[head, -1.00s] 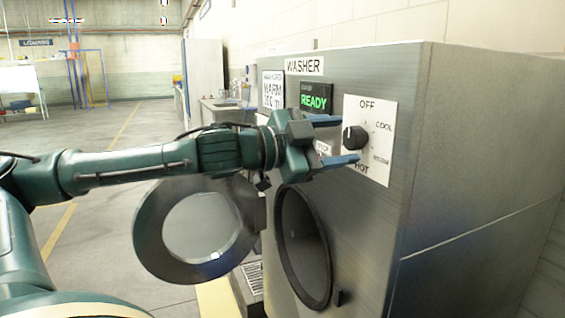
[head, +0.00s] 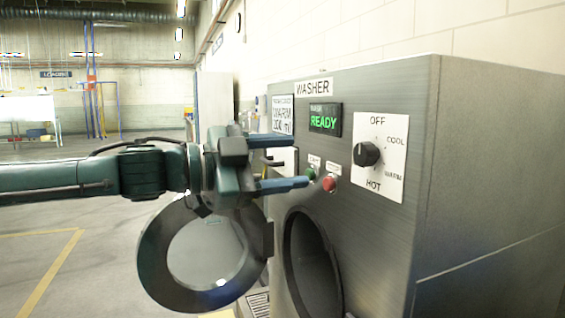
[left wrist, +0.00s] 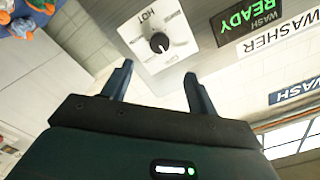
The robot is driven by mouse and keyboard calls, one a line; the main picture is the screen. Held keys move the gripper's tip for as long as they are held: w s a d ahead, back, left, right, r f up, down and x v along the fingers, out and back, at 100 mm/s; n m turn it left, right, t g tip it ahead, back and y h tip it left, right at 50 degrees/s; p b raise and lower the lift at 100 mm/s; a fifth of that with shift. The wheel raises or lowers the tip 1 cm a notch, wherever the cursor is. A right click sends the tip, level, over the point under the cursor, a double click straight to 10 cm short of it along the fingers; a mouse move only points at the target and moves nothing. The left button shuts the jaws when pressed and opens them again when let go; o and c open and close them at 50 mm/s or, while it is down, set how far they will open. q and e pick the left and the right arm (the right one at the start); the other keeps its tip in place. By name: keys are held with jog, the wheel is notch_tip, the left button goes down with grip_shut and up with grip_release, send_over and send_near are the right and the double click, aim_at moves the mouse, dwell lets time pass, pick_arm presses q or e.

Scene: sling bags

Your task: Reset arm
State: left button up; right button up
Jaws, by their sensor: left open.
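My left gripper (head: 280,168) is open and empty in the head view, its two blue fingers pointing right at the front of the washer (head: 462,150). It is left of the dark dial (head: 366,154), apart from it. In the left wrist view the open fingers (left wrist: 158,90) stand apart, with the dial (left wrist: 160,43) beyond them and nothing between them. The dial sits on a white plate marked OFF, COOL, WARM and HOT. My right gripper is not in view.
The washer's round door (head: 155,262) hangs open to the left, beside its dark opening (head: 310,265). A green button (head: 310,174) and a red button (head: 329,184) sit left of the dial. The display (head: 324,120) reads READY. Open floor (head: 60,215) lies to the left.

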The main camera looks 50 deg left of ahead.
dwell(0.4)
